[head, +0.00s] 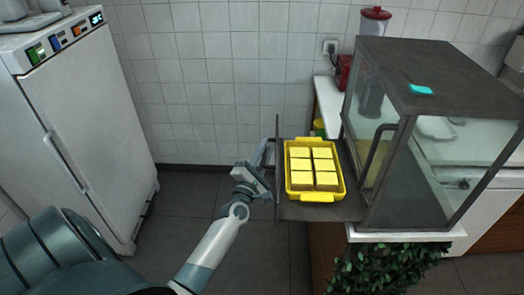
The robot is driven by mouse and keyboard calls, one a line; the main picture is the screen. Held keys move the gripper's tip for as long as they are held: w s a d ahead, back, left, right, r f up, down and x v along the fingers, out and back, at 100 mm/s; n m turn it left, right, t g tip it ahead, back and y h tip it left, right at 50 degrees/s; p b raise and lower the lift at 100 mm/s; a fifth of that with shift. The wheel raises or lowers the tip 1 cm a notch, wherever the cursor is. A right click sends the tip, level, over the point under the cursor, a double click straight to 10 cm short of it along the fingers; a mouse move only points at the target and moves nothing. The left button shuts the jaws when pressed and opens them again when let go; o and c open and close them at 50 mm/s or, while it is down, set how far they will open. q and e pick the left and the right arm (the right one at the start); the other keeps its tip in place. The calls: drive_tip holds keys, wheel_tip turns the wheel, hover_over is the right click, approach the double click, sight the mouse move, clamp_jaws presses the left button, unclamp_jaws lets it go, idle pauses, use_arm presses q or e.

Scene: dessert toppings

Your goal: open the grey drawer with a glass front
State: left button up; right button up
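The grey drawer (300,211) stands pulled out to the left from the grey glass-sided display case (405,125). Its thin front panel (277,130) is upright and seen almost edge-on, so its glass cannot be made out. A yellow tray (290,186) with several yellow-topped square cakes (313,168) sits in the drawer. My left gripper (264,156) is at the outer side of the front panel, close to or touching it. Its fingers are small and partly hidden, so I cannot tell whether they hold anything. My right gripper is not in view.
A white fridge (75,120) with a long handle stands at the left. A green plant (380,268) is below the display case. A turquoise item (420,89) lies on the case top. Dark floor (185,195) is open between the fridge and the drawer.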

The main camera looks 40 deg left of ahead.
use_arm(q)
drive_tip(key=shift+s, duration=0.15)
drive_tip(key=b+v, duration=0.5)
drive_tip(key=v, duration=1.2)
drive_tip(key=shift+s, duration=0.1)
